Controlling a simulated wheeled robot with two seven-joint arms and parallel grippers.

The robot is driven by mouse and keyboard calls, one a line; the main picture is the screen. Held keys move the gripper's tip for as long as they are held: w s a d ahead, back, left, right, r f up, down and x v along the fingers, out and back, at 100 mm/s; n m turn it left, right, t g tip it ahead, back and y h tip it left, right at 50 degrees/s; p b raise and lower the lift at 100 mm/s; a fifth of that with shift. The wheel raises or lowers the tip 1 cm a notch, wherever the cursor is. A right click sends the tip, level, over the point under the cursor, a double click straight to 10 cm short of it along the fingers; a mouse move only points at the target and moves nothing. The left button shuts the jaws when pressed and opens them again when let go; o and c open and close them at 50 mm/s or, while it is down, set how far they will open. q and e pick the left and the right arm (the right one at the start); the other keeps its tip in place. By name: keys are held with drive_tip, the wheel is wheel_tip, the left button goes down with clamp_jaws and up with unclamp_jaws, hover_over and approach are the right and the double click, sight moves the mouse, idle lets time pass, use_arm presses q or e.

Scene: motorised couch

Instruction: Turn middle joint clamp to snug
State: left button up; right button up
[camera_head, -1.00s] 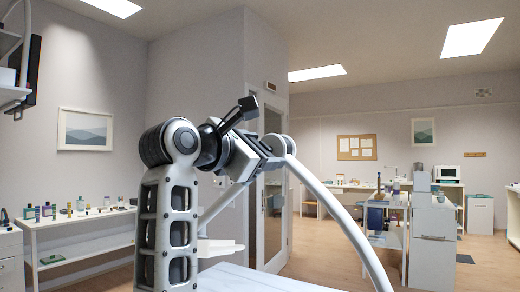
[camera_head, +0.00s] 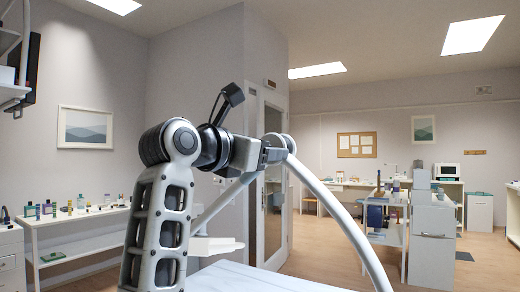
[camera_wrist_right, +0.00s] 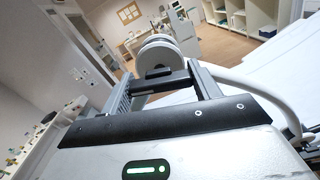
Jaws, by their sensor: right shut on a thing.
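The middle joint clamp shows in the head view as a round grey-and-dark joint (camera_head: 288,143) at the top of a white curved tube (camera_head: 335,208). My right gripper (camera_head: 275,152) reaches it from the left and is shut on it. In the right wrist view the clamp shows as a pale round disc (camera_wrist_right: 154,62) with a dark ring, between the two fingers of my right gripper (camera_wrist_right: 163,74). The fingers partly hide its lower part. I cannot read how tight it is. My left gripper is not in view.
A white couch surface (camera_head: 245,278) lies below the tube, and a second pale bar (camera_head: 220,202) slopes down left from the joint. A shelf with bottles (camera_head: 75,222) stands at the left wall. A doorway (camera_head: 272,190) is behind the joint.

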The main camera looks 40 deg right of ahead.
drive_tip(key=o, duration=1)
drive_tip(key=s+a+b, duration=0.1)
drive_tip(key=a, duration=0.4)
drive_tip(key=s+a+b, duration=0.1)
drive_tip(key=a, duration=0.4)
drive_tip(key=s+a+b, duration=0.1)
drive_tip(key=a, duration=0.4)
drive_tip(key=shift+a, duration=0.35)
